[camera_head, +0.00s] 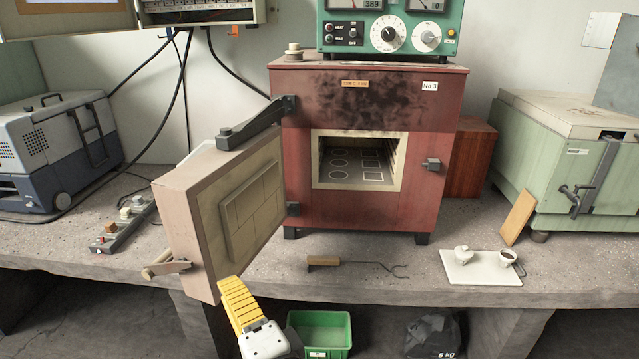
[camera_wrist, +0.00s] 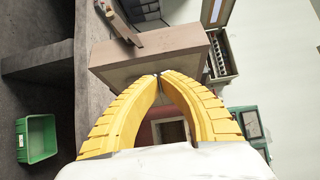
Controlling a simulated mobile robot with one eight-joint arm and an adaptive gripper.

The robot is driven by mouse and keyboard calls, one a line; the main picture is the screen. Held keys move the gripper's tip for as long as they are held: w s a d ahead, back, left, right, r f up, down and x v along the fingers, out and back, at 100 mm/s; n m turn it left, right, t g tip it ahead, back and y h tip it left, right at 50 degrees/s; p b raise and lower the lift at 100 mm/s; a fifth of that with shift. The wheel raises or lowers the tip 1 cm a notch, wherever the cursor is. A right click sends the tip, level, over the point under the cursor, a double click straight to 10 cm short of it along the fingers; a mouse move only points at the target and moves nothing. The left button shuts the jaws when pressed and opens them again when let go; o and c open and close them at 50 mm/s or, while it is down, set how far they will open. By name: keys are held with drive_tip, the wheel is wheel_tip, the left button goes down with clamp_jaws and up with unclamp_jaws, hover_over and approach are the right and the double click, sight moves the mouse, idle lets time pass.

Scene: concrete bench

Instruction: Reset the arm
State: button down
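My gripper (camera_head: 229,284) shows yellow fingers and a white body at the bottom of the head view. It is in front of the lower edge of the open furnace door (camera_head: 182,203). The door handle (camera_head: 165,267) sticks out at the door's lower left and shows in the wrist view as well (camera_wrist: 118,22).
The red furnace (camera_head: 366,210) stands open on the concrete bench (camera_head: 420,272). A hooked tool (camera_head: 325,262) lies in front of it. A green crate (camera_head: 320,354) is below the bench.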

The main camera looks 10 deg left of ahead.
drive_tip(key=w+d+r+n+g+h, duration=0.2)
drive_tip(key=w+d+n, duration=0.3)
drive_tip(key=d+n, duration=0.5)
drive_tip(key=s+d+f+g+h, duration=0.1)
drive_tip(key=s+d+f+h, duration=0.1)
drive_tip(key=d, duration=0.7)
drive_tip(key=s+d+f+g+h, duration=0.2)
drive_tip(key=d+f+h, duration=0.2)
drive_tip(key=d, duration=0.6)
drive_tip(key=s+d+f+g+h, duration=0.1)
drive_tip(key=s+d+f+h, duration=0.1)
drive_tip(key=d, duration=0.8)
drive_tip(key=shift+s+f+h, duration=0.15)
drive_tip(key=shift+f+h, duration=0.3)
drive_tip(key=shift+h, duration=0.55)
